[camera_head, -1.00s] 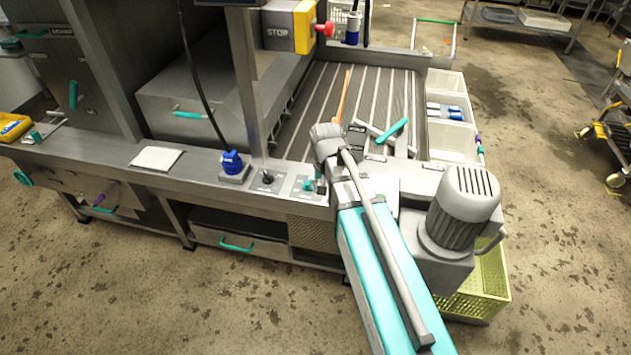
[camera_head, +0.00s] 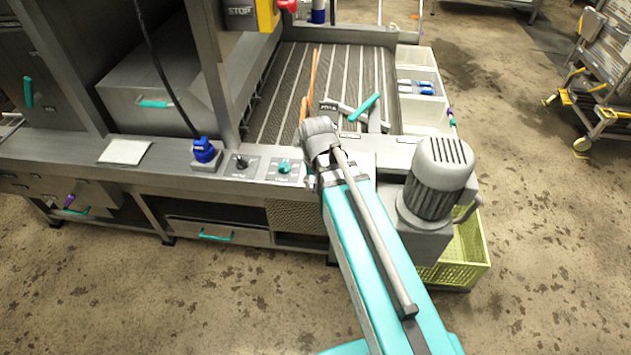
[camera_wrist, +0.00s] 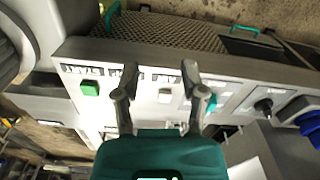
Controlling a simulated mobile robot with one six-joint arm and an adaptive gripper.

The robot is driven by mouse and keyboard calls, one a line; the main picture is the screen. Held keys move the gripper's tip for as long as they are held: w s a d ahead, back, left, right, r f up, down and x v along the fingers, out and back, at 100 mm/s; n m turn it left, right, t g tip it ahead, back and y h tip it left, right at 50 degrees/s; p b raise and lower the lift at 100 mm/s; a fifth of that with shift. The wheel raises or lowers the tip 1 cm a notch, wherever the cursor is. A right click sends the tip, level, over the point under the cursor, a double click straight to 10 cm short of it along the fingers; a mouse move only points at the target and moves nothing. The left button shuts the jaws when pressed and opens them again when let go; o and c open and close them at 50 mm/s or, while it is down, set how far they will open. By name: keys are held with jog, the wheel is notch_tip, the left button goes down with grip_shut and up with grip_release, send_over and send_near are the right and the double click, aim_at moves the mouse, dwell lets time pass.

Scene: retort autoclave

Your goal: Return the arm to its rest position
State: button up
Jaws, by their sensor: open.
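My gripper (camera_wrist: 158,72) is open in the wrist view, with its two dark fingers spread and nothing between them. It is over the front control panel of the machine. A green button (camera_wrist: 90,88), a pale button (camera_wrist: 165,96) and a teal knob (camera_wrist: 210,103) show on the panel around the fingers. I cannot tell how far the fingertips are from the panel. In the head view my teal arm reaches from the bottom edge up to the panel, and its wrist end hides most of the gripper. The teal knob (camera_head: 284,168) shows left of the wrist.
A grey motor (camera_head: 440,175) stands close to the right of my arm, above a yellow-green crate (camera_head: 470,245). A blue plug (camera_head: 203,150) with a black cable and a black switch (camera_head: 241,162) are on the ledge to the left. The floor in front is clear.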

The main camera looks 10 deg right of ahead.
jog(key=shift+n, duration=0.8)
jog(key=s+d, duration=0.1)
jog(key=s, duration=0.1)
jog(key=s+d, duration=0.1)
jog(key=s, duration=0.1)
jog(key=shift+d, duration=0.2)
